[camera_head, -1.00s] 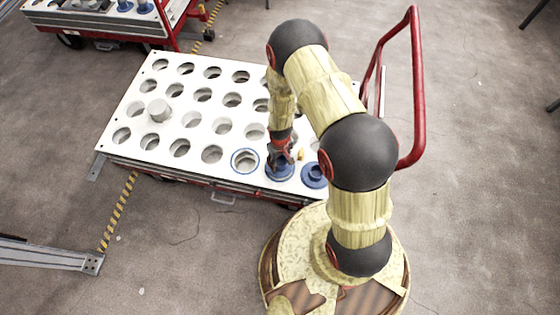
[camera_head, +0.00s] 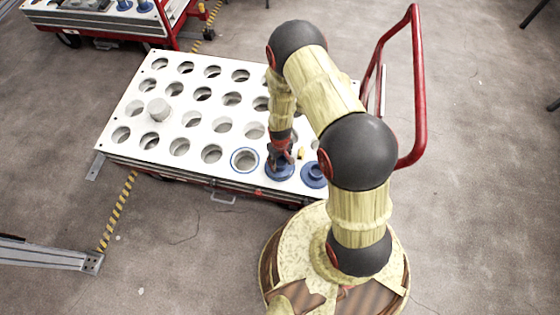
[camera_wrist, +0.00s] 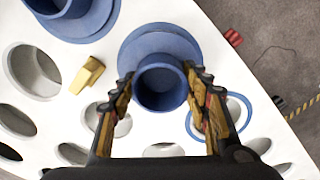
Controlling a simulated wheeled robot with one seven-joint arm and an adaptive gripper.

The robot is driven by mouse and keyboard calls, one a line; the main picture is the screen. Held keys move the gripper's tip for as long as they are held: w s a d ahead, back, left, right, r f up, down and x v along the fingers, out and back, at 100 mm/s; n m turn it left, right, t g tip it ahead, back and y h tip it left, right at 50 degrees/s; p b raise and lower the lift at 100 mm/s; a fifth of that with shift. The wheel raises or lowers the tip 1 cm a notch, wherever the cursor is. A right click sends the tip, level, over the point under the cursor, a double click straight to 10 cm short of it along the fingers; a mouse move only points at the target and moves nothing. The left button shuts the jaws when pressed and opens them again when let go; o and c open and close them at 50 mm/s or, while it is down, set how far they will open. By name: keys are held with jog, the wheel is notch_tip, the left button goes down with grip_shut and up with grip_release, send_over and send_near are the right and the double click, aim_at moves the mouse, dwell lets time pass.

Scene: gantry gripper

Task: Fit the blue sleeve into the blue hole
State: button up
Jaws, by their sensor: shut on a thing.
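A blue sleeve (camera_head: 279,173) with a wide round flange stands on the white plate, at its near edge. In the wrist view, the sleeve's hollow neck (camera_wrist: 160,88) sits between my fingers, with the flange beyond it. My gripper (camera_head: 281,157) is shut on this neck, one finger on each side; it also shows in the wrist view (camera_wrist: 158,76). The blue-ringed hole (camera_head: 245,161) is empty, just left of the sleeve. Its blue ring (camera_wrist: 249,105) shows at the right in the wrist view, partly behind my right finger.
A second blue flanged sleeve (camera_head: 314,175) stands right of the held one. A small yellow block (camera_head: 301,153) lies near both. The white plate (camera_head: 140,100) has several open holes and a grey cylinder (camera_head: 159,109). A red handle rail (camera_head: 417,90) rises at the right.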

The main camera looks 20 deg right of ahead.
aim_at(280, 165)
jog(key=shift+f+b, duration=0.7)
jog(key=shift+f, duration=0.35)
jog(key=o, duration=1.4)
notch_tip(280, 165, up, 12)
